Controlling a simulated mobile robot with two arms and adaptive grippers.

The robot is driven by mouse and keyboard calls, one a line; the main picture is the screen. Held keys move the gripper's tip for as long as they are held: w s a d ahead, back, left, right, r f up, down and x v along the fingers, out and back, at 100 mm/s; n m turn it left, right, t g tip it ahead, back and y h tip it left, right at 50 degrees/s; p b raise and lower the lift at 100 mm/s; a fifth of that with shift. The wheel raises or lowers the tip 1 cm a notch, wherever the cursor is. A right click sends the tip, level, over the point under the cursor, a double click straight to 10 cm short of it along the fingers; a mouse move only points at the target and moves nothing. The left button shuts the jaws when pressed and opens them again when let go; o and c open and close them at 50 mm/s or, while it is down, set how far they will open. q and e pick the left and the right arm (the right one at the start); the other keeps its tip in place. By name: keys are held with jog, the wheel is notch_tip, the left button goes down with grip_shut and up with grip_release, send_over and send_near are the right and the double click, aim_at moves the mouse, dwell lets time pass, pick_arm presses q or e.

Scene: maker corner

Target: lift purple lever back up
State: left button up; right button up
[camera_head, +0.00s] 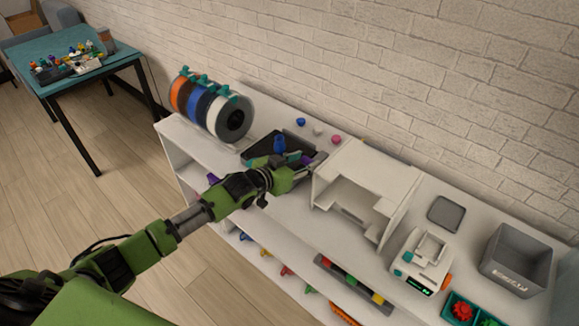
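My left arm reaches in from the lower left, with its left gripper (312,164) low over the shelf top, beside a dark board (262,147). The board carries an upright blue part (279,144) and a teal part. My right gripper is out of view.
A white box-like housing (365,165) stands close right of the gripper. A rack of filament spools (215,110) stands at the left end. Small knobs (318,130) lie behind the board. A white device (422,260) and a grey bin (515,262) are farther right.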

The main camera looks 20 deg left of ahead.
pick_arm(q)
jog(key=v, duration=0.8)
jog(key=shift+r, duration=0.2)
jog(key=shift+s+f, duration=0.1)
jog(key=shift+s, duration=0.05)
